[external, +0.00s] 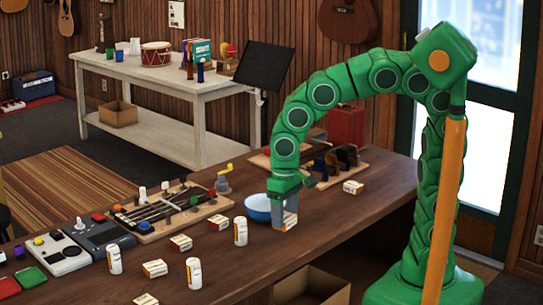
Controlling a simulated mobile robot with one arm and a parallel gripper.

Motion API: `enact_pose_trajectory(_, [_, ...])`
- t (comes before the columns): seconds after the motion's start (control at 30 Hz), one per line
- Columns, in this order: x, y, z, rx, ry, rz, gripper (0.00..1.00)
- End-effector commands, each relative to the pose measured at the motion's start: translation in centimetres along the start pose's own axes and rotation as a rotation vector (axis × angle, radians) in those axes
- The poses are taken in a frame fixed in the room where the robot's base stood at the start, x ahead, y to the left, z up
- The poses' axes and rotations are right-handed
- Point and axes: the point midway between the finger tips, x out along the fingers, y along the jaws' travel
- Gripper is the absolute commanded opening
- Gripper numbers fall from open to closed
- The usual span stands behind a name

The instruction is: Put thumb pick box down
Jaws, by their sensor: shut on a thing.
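My gripper (290,207) points down over the wooden counter, just right of the blue bowl (257,209). It is shut on a small white and orange box (285,224), which I take to be the thumb pick box. The gripper covers the box's upper part. The box is at or very near the counter top; I cannot tell if it touches. Similar small boxes lie on the counter, one right of the gripper (353,187) and several to the left, such as this box (181,243). Their labels are too small to read.
White bottles stand left of the gripper, the nearest one (240,231) in front of the bowl. Behind are a board with dark upright pieces (339,166) and a fretboard-like board (170,212). Pedals (100,237) fill the left. The counter (375,200) is clear to the right.

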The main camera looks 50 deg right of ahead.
Motion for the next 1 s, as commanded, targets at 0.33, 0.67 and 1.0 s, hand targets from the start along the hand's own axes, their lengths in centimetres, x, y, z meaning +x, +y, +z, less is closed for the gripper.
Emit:
enact_pose_trajectory(0.33, [-1.3, 1.2, 1.6, -0.005, 0.021, 0.009, 0.32])
enact_pose_trajectory(0.67, [-1.3, 2.0, 0.5, 0.004, 0.013, 0.006, 0.32])
enact_pose_trajectory(1.0, [-1.5, 5.9, -4.9, 0.031, 0.007, 0.005, 0.32])
